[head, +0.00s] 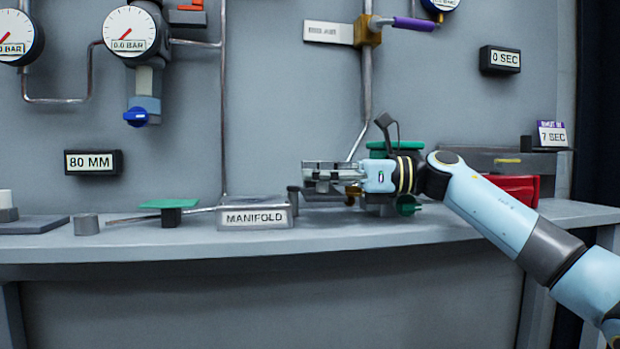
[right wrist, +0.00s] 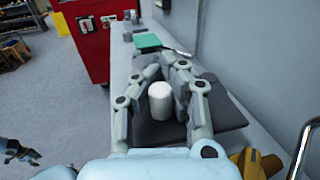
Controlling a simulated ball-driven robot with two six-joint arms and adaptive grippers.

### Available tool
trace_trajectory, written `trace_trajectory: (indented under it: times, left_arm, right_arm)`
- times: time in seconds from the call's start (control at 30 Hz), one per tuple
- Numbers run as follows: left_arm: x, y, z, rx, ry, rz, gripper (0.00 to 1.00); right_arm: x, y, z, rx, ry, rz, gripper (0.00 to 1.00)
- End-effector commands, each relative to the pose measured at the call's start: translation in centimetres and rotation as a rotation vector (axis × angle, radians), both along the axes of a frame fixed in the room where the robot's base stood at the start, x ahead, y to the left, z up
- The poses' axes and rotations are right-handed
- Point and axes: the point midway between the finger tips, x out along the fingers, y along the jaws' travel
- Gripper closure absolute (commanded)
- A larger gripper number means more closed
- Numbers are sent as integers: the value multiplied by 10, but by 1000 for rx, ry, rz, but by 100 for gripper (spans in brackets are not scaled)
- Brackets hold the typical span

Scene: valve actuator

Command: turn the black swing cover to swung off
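My right gripper (head: 322,176) points left along the bench, just right of the manifold block. In the right wrist view its two fingers (right wrist: 162,72) stand apart with a white cylinder (right wrist: 160,102) showing between them; I cannot tell whether they touch it. A dark flat plate (right wrist: 225,116) shows beneath the cylinder and fingers. It may be the black swing cover, but I cannot tell for sure, and the gripper hides part of it. My left gripper (right wrist: 20,152) shows small at the left edge of the right wrist view; it is not in the head view.
The manifold block (head: 255,214), a green plate (head: 170,203) and a short grey post (head: 86,224) stand left on the bench. A red object (head: 517,188) lies behind my right arm. Pipes and gauges (head: 131,32) line the wall. The front bench strip is clear.

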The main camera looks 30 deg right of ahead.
Motion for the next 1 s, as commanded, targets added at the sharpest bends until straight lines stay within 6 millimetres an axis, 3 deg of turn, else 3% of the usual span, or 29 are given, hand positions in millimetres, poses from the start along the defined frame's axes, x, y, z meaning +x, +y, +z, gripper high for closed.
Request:
trace_trajectory:
  times: [0.17,0.5,0.77,1.0]
  left_arm:
    - [4,0,0,0,-7,-1,60]
    - [10,-1,-1,-1,-14,0,60]
    - [8,-2,-1,-2,-12,1,60]
    - [7,-1,0,-1,-11,0,60]
  right_arm:
    - [-3,0,-3,-5,9,11,97]
    - [-2,0,-1,-5,4,8,56]
    - [-1,0,1,-4,1,6,56]
    - [-1,0,39,-6,-4,5,56]
